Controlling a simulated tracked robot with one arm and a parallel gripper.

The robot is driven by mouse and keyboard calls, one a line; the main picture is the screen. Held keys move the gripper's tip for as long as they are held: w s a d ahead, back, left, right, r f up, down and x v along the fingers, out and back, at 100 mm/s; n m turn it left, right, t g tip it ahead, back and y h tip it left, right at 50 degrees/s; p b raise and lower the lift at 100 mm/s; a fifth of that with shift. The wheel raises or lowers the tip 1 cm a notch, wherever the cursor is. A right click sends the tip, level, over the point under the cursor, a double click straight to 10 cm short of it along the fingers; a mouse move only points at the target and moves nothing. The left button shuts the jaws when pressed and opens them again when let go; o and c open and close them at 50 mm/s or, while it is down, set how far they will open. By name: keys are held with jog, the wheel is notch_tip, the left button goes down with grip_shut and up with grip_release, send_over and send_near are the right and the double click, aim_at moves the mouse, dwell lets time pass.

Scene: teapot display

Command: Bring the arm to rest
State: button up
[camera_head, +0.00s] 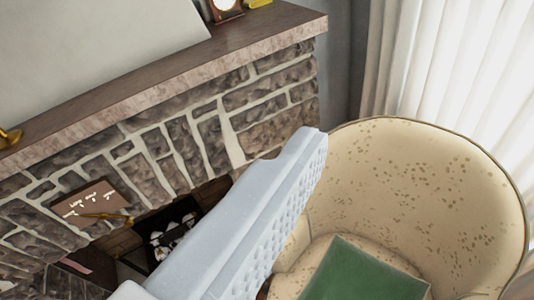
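A long pale blue-grey part with a dimpled side face reaches from the bottom edge up to the middle of the view. It looks like part of my gripper (308,152). Only this one long piece shows, and I cannot make out two separate fingers or a gap between them. Nothing is seen held at its tip. The tip overlaps the gap between the stone fireplace (215,140) and a cream armchair (400,165) in the picture. I cannot tell how far it is from either.
A dark mantel shelf (150,92) tops the fireplace, with a framed clock-like object (225,8) at its far end. A green flat-topped thing (365,272) is on or before the armchair's seat. A brown plaque (90,203) is at left. White curtains (450,70) hang behind.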

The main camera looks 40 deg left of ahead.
jog(key=shift+s+r+n, duration=0.4)
jog(key=shift+s+r, duration=0.15)
jog(key=shift+r, duration=0.15)
notch_tip(320, 180, up, 3)
jog(key=p, duration=0.3)
jog(key=shift+r, duration=0.1)
dwell(0.4)
